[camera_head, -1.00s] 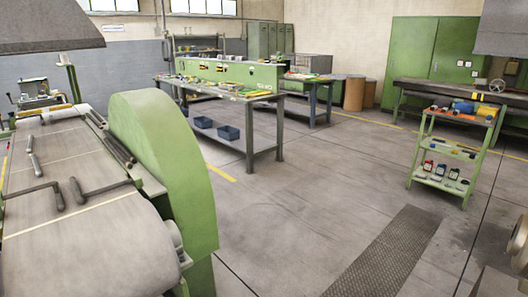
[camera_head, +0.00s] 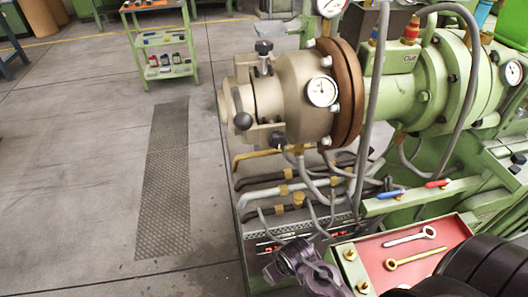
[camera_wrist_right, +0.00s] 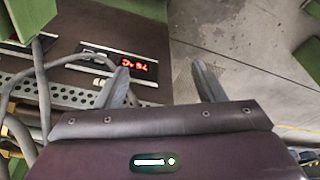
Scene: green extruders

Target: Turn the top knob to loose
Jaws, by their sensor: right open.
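The extruder head (camera_head: 300,95) is a tan metal cylinder with a brown flange, on the green machine in the head view. A black top knob (camera_head: 264,47) stands on its upper side. Dark purple parts of my right arm show at the bottom of the head view, below the extruder head and apart from both knobs. My left gripper is not in view.
Hoses and pipes (camera_head: 290,190) hang under the head. A red tray (camera_head: 410,250) with wrenches lies at right. A red digital display (camera_wrist_right: 134,65) shows in the wrist view. A green cart (camera_head: 160,45) stands behind. The floor at left is clear.

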